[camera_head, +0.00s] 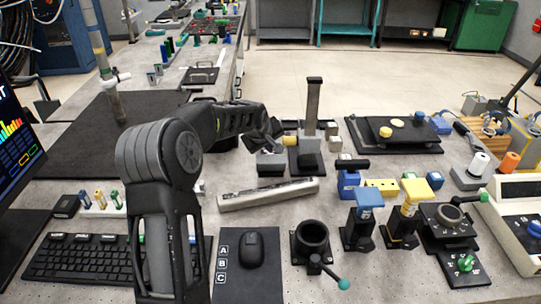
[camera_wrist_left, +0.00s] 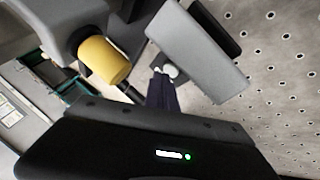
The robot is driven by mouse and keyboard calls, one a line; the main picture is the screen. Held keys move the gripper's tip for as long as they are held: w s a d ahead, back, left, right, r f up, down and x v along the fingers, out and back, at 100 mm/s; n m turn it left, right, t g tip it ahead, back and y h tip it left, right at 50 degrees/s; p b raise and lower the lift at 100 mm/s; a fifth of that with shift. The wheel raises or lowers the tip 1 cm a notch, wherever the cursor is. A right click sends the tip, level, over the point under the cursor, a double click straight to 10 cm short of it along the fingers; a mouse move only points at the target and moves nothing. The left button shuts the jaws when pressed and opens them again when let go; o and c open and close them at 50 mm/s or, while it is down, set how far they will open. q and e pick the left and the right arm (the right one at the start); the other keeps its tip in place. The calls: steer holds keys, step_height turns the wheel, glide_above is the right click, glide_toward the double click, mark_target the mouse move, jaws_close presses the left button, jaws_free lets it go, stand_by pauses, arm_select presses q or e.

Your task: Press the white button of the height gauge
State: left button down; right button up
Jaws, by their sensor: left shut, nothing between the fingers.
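The height gauge (camera_head: 313,108) stands upright on the bench, a grey column with a dark cap on a dark base. My left gripper (camera_head: 268,143) is at the end of the arm reaching in from the left, just left of the column and above a grey block. In the left wrist view its dark fingers (camera_wrist_left: 160,88) are together and empty. A small white round part (camera_wrist_left: 171,71), which looks like the button, is at or very near the fingertips beside a large grey body (camera_wrist_left: 198,52). I cannot tell whether they touch. In the head view the button is hidden. My right gripper is out of view.
A pale metal bar (camera_head: 268,195) lies in front of the gauge. A keyboard (camera_head: 85,258), a mouse (camera_head: 252,250) and a black round holder (camera_head: 312,238) are nearer. Blue and yellow fixtures stand to the right. A yellow cylinder (camera_wrist_left: 104,60) is close in the wrist view.

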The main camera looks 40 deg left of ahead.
arm_select(q)
steer(key=shift+f+b, duration=0.4)
steer(key=shift+r, duration=0.1)
stand_by(0.6)
steer(key=shift+r+p, duration=0.45)
steer(key=shift+r, duration=0.25)
steer(key=shift+r+p, duration=1.5)
steer(key=shift+r, duration=1.05)
